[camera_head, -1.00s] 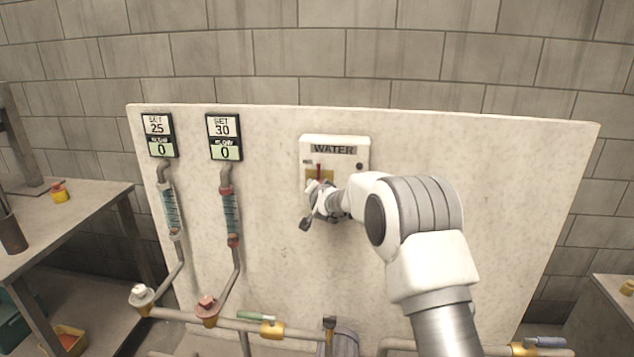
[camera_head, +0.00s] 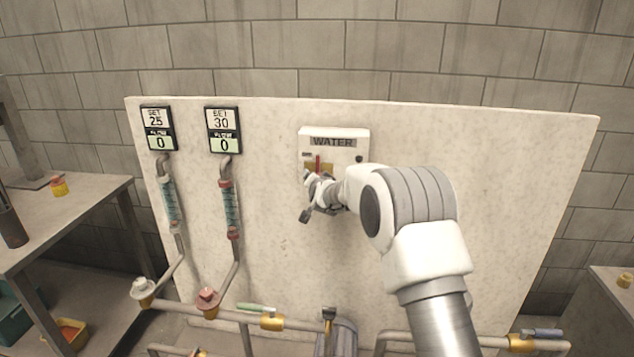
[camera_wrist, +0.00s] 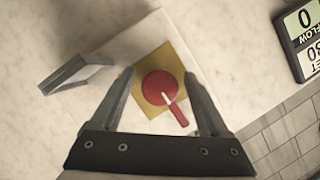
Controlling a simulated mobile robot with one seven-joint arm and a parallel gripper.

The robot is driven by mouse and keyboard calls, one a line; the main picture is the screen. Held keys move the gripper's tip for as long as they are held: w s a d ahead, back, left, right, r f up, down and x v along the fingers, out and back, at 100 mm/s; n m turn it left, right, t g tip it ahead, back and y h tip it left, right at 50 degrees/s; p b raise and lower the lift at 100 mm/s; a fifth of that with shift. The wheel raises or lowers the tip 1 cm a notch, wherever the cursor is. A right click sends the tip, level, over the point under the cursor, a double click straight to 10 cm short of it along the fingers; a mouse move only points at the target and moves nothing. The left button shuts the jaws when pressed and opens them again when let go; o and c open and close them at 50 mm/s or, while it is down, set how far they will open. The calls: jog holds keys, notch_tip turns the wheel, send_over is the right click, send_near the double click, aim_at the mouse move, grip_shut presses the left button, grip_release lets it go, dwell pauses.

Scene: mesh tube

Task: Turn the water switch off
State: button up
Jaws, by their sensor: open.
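The water switch box (camera_head: 348,139), a white box labelled WATER, is mounted on the upright pale panel. In the wrist view the switch is a round red knob (camera_wrist: 157,88) with a red and white pointer, on a yellow square plate (camera_wrist: 148,63). My gripper (camera_head: 312,190) is in front of the box, with the arm coming in from the lower right and hiding part of it. In the wrist view my gripper (camera_wrist: 160,78) is open, with one finger on either side of the knob. I cannot tell whether either finger touches it.
Two displays, SET 25 (camera_head: 158,128) and SET 30 (camera_head: 223,129), both read 0 on the panel's left. Flow tubes (camera_head: 229,205) and pipes with valves (camera_head: 272,322) run below. A workbench (camera_head: 75,215) stands at left. The panel right of my arm is bare.

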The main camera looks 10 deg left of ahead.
jog(key=shift+s, duration=0.1)
jog(key=v, duration=1.7)
jog(key=shift+s+b, duration=0.15)
jog(key=shift+b, duration=0.2)
jog(key=shift+d, duration=0.1)
jog(key=s+d+r+n+g+p, duration=0.2)
jog(key=s+d+r, duration=0.3)
jog(key=s, duration=0.3)
jog(key=s+d+r+n+g+p, duration=0.2)
jog(key=s+d+r, duration=0.35)
jog(key=s, duration=0.35)
jog(key=s+d+g+h+p, duration=0.1)
jog(key=s+d, duration=0.2)
jog(key=s, duration=0.4)
jog(key=s+d+n+g+h+p, duration=0.1)
jog(key=s+d+g, duration=0.1)
jog(key=s, duration=0.5)
jog(key=s+d+f+g+h+p, duration=0.1)
jog(key=s+d, duration=0.3)
jog(key=s, duration=0.3)
jog(key=shift+s+n, duration=0.3)
jog(key=shift+s, duration=0.05)
